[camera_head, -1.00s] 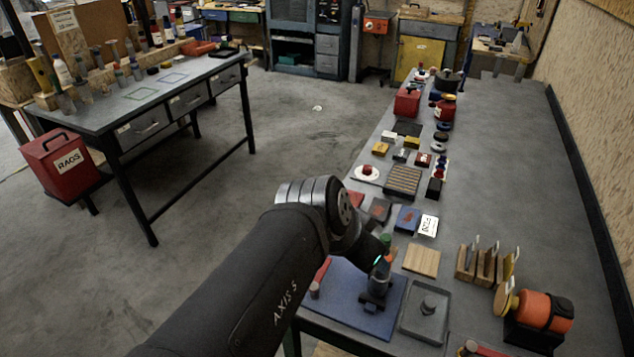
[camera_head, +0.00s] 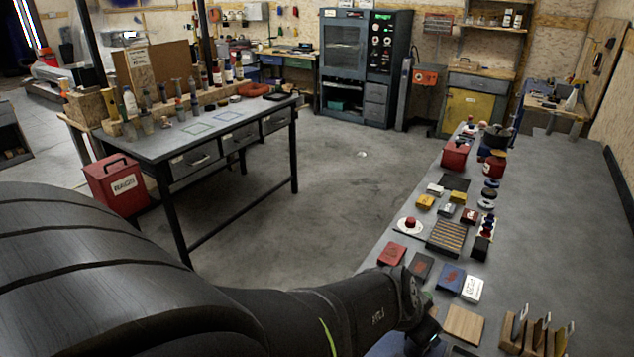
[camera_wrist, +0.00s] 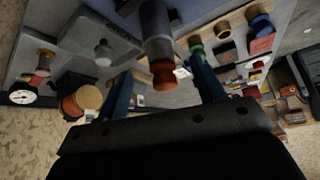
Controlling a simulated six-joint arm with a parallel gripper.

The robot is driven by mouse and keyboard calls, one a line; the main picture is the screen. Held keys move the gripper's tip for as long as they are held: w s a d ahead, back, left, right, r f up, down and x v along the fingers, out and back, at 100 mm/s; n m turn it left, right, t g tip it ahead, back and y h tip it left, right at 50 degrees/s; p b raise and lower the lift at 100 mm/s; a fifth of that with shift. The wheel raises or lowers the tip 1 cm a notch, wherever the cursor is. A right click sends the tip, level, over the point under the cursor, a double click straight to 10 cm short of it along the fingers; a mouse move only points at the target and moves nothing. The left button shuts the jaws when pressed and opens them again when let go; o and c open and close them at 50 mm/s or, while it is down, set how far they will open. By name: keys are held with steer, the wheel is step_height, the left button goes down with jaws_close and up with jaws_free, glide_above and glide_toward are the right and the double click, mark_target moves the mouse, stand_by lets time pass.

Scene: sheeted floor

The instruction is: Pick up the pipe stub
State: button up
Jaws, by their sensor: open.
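In the wrist view, a grey cylinder with a rusty-red end (camera_wrist: 157,32) looks like the pipe stub. It shows between the two blue fingers of my gripper (camera_wrist: 162,65). The fingers are apart, with a visible gap on each side of it. How far it lies beyond the fingertips I cannot tell. A blue mat (camera_wrist: 196,9) shows behind it. In the head view my arm covers most of this area, and the pipe stub is hidden.
A wooden square (camera_head: 464,325), a white card box (camera_head: 472,288) and a blue box (camera_head: 449,278) lie close to my wrist on the bench. A slotted wooden rack (camera_head: 530,338) stands to the right. The bench's right side (camera_head: 560,230) is clear.

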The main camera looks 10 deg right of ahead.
steer(key=shift+x, duration=2.6)
steer(key=shift+a, duration=0.15)
steer(key=shift+c, duration=0.2)
steer(key=shift+w, duration=0.1)
steer(key=c, duration=1.2)
steer(key=shift+r, duration=0.2)
